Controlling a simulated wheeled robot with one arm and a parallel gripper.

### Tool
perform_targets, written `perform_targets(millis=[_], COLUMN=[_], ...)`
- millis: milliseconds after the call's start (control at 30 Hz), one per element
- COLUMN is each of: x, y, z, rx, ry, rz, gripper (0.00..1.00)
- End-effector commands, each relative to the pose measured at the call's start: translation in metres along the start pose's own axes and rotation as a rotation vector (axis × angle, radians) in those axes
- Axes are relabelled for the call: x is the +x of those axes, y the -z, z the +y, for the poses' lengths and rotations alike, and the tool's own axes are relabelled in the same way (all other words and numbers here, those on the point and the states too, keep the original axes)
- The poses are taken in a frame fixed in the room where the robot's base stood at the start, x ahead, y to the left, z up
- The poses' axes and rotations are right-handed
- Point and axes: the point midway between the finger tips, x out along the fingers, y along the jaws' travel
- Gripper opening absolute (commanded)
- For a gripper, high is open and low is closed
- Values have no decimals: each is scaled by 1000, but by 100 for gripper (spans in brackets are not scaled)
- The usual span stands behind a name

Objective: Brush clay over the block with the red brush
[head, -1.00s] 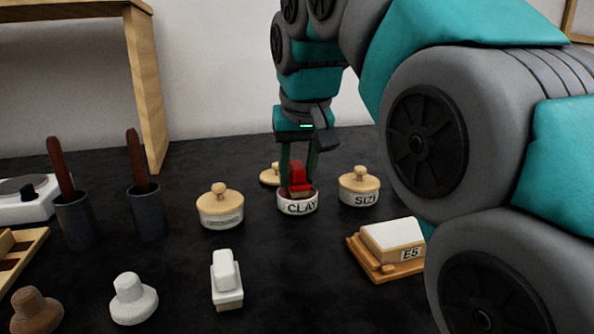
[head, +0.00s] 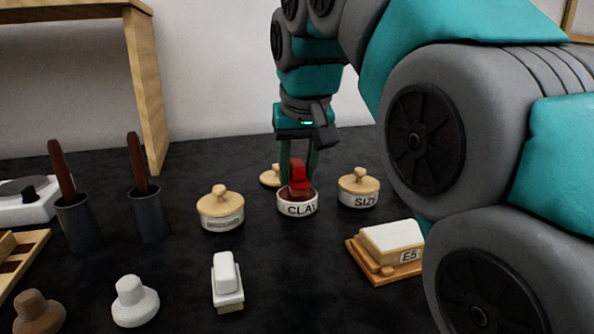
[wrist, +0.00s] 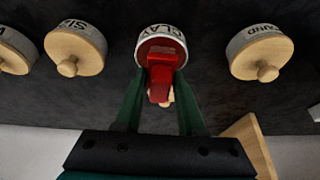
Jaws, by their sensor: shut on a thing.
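My gripper (head: 299,168) is shut on the red brush (head: 299,181), which also shows between the green fingers in the wrist view (wrist: 160,75). The brush is at the mouth of the white pot labelled CLAY (head: 297,208); its lower end is hidden inside the rim. The pot also shows in the wrist view (wrist: 141,56), with reddish-brown content inside. The block (head: 392,240) is white on top, with a tag reading E5, and sits on a wooden holder (head: 372,271) at the front right, apart from my gripper.
Lidded pots stand left (head: 220,209) and right (head: 359,188) of the clay pot. A loose lid (head: 270,176) lies behind it. A white-handled brush (head: 227,280) and knobbed pieces (head: 134,303) are in front. Dark cups (head: 147,217) hold brown-handled tools. Bare black tabletop lies before the clay pot.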

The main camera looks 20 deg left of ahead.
Motion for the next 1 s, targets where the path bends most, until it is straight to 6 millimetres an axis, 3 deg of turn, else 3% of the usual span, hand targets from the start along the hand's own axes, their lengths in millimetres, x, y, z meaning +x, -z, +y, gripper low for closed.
perform_targets(millis=[733, 1000], x=[-52, -55], y=[23, 23], z=[0, 0], rx=[-1, -1], ry=[1, 0], rz=[6, 3], gripper=[0, 0])
